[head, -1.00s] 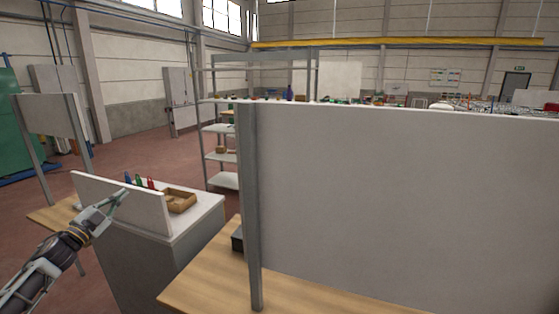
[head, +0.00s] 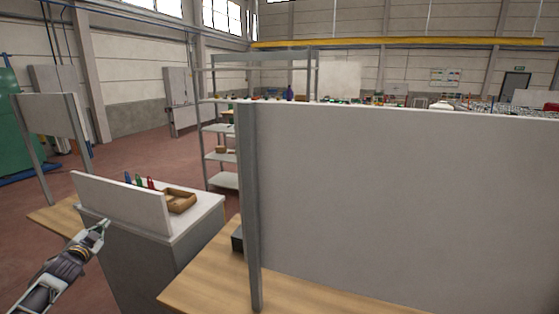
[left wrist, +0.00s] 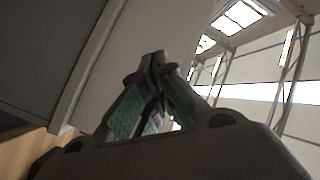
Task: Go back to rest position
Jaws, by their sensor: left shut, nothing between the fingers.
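My left gripper (head: 103,226) is at the lower left of the head view, in front of a grey cabinet with a white top. It is shut and empty. In the left wrist view its green-padded fingers (left wrist: 152,75) meet at the tips, with nothing between them. My right gripper is in neither view.
A white upright panel (head: 120,203) stands on the cabinet just behind my left gripper. Behind it are a wooden tray (head: 180,207) and several coloured bottle-like items (head: 139,181). A large white board (head: 400,200) on a wooden table (head: 205,283) fills the right side.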

